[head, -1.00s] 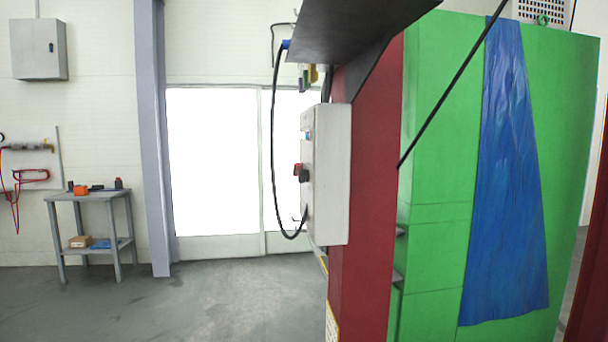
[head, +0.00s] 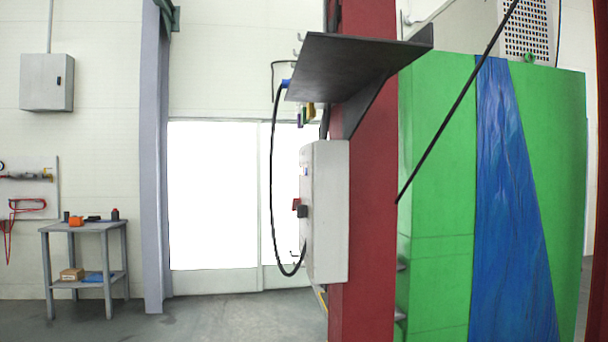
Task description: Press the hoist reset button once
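A light grey control box (head: 328,212) is fixed to the left side of a red column (head: 369,200) and is seen nearly edge-on. Its front faces left, with a red part (head: 296,204) and a dark knob or switch (head: 303,211) sticking out, and a small blue spot (head: 306,171) higher up. I cannot tell which of these, if any, is the hoist reset button. Neither of my grippers is in view.
A dark shelf (head: 350,62) juts from the column above the box. A black cable (head: 272,190) loops left of it. A green cabinet (head: 433,160) with a blue sheet (head: 505,170) stands right. A grey table (head: 84,228) stands left. Floor between is clear.

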